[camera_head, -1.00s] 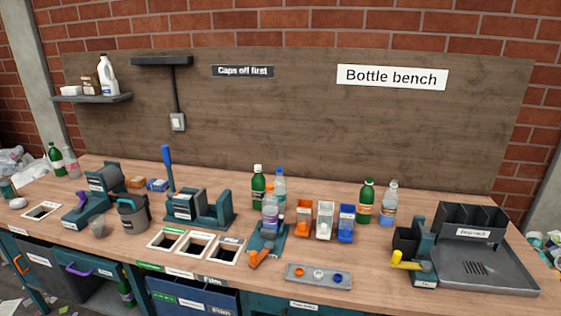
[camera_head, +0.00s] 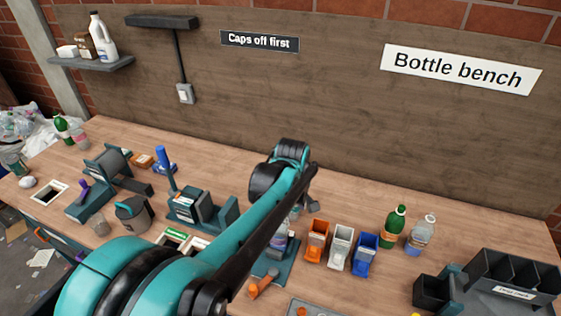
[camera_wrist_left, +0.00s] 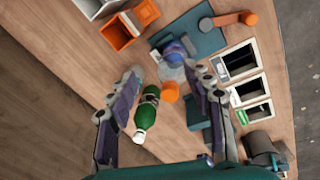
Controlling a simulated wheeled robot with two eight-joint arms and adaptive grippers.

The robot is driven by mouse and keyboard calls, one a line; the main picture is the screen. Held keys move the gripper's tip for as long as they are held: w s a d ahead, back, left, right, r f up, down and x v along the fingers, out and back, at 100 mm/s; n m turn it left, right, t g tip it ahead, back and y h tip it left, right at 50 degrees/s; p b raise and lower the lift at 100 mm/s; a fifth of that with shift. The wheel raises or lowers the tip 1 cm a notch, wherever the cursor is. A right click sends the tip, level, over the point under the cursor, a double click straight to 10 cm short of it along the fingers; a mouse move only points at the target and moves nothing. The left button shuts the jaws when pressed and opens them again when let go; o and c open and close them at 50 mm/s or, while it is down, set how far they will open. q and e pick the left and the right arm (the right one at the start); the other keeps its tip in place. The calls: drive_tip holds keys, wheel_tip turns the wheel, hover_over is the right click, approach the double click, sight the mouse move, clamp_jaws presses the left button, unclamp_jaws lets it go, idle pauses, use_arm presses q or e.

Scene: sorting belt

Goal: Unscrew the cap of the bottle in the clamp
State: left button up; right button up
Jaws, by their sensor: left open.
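The clear bottle with a blue label (camera_wrist_left: 176,52) stands in the teal clamp (camera_wrist_left: 203,32), which has an orange handle (camera_wrist_left: 235,18). Its orange cap (camera_wrist_left: 170,92) faces the left wrist camera. My left gripper (camera_wrist_left: 163,78) is open and empty, pointing down over the bottle. In the wrist view the cap appears between its fingers, nearer the right one; I cannot tell the height gap. In the head view my left arm hides the cap and most of the gripper; part of the bottle (camera_head: 278,241) and the clamp handle (camera_head: 264,284) show. My right gripper is not in view.
Another green bottle (camera_head: 394,226) and a clear bottle (camera_head: 421,232) stand farther right. The bench behind the bins is clear.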

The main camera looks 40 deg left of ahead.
use_arm(q)
drive_tip(key=a+r+n+p, duration=0.1)
drive_tip(key=a+n, duration=0.1)
drive_tip(key=a+r+n+g+p, duration=0.1)
drive_tip(key=a+n+p, duration=0.1)
drive_tip(key=w+a+r+n+p, duration=0.1)
drive_tip(key=a, duration=0.1)
drive_tip(key=shift+r+n, duration=0.25)
drive_tip(key=shift+n, duration=0.15)
drive_tip(key=shift+w+a+f+n+g+h+p, duration=0.15)
drive_tip(key=shift+a+n+g+h+p, duration=0.15)
drive_tip(key=shift+a+g+p, duration=0.1)
drive_tip(key=shift+a+f, duration=0.15)
drive_tip(key=shift+f, duration=0.15)
wheel_tip(320, 180, down, 7)
drive_tip(key=shift+f+b, duration=0.15)
drive_tip(key=shift+b, duration=0.55)
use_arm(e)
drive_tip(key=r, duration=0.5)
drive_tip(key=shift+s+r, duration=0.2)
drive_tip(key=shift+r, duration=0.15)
use_arm(q)
clamp_jaws()
drive_tip(key=n, duration=0.2)
drive_tip(key=shift+n, duration=0.4)
drive_tip(key=n, duration=0.2)
drive_tip(key=shift+n+b, duration=0.4)
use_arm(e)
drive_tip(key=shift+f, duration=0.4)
